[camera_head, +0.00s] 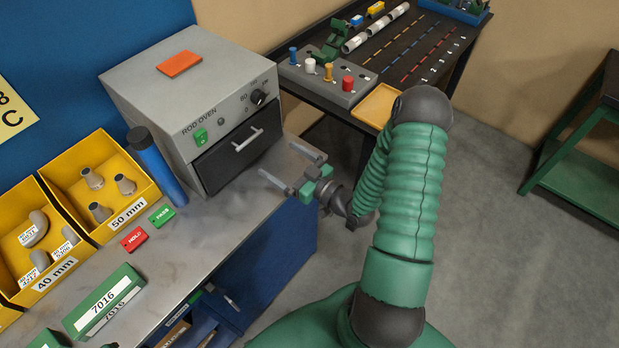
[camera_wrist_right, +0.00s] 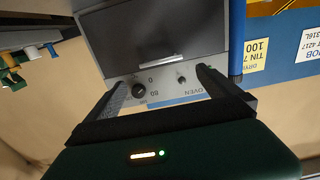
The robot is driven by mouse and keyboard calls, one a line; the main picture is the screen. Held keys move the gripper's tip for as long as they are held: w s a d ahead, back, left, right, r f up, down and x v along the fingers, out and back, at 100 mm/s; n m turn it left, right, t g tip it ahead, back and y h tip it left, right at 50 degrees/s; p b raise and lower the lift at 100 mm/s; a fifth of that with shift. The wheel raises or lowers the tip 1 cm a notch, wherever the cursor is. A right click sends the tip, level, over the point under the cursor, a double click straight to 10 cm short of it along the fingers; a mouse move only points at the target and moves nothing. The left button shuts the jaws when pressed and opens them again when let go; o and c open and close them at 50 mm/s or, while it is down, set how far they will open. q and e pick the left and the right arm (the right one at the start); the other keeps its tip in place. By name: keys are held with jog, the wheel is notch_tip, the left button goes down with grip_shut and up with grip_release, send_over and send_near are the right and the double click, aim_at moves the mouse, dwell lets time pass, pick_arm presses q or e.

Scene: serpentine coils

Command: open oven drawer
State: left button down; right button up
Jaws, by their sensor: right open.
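The rod oven (camera_head: 205,75) is a grey box on the bench, with a dark drawer front (camera_head: 222,163) below its knob panel. A light bar handle (camera_head: 247,140) crosses the drawer, which looks shut. My right gripper (camera_head: 281,160) is open and empty, in front of and to the right of the drawer, apart from the handle. In the right wrist view, the oven appears upside down, with the dark drawer front (camera_wrist_right: 150,38) beyond my spread fingers (camera_wrist_right: 160,78). My left gripper is not in view.
An orange block (camera_head: 179,64) lies on the oven. A blue cylinder (camera_head: 155,164) stands at its left, near yellow bins (camera_head: 118,222) of fittings. Green and red labelled blocks (camera_head: 133,239) lie on the bench. A dark table (camera_head: 420,50) stands behind at right.

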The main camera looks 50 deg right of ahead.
jog(key=s, duration=0.9)
jog(key=shift+d+b, duration=0.3)
jog(key=shift+d, duration=0.05)
dwell(0.4)
jog(key=s+d+b, duration=0.1)
jog(key=s+b, duration=0.2)
jog(key=s, duration=1.3)
jog(key=shift+s+d, duration=0.2)
jog(key=shift+s, duration=0.1)
